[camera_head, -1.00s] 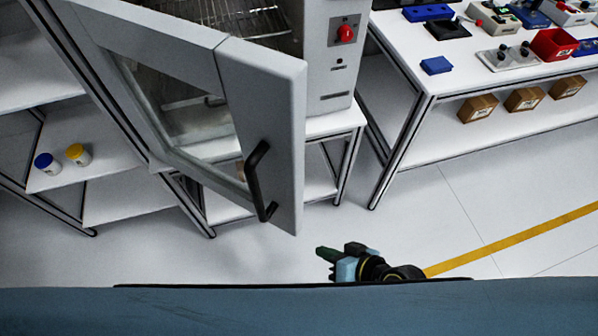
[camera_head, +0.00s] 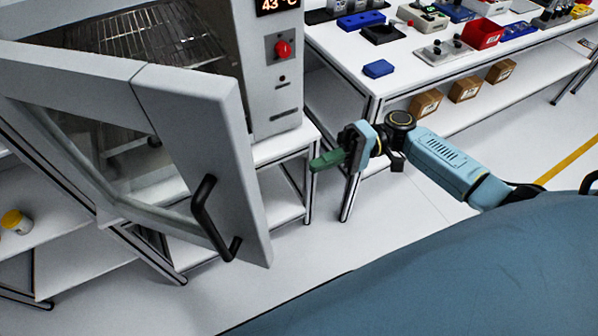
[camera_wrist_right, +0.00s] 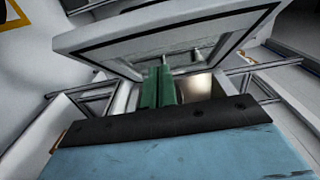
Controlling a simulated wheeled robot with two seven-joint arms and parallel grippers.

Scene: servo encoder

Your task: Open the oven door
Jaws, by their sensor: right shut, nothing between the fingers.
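The grey oven door (camera_head: 200,140) stands swung open toward me in the head view, with its glass pane at the left and a black bar handle (camera_head: 211,222) near its free edge. The oven (camera_head: 272,90) stands behind it, and its wire rack (camera_head: 150,35) shows inside. My right gripper (camera_head: 318,163) is shut and empty, to the right of the door and apart from it. In the right wrist view its green fingers (camera_wrist_right: 158,88) are together in front of the door's framed panel (camera_wrist_right: 190,38). My left gripper is out of view.
A white workbench (camera_head: 340,65) with bins and devices stands at the right, with brown boxes (camera_head: 465,88) on its lower shelf. The oven's stand (camera_head: 285,195) is below my right gripper's left side. Open floor (camera_head: 420,210) lies at the right.

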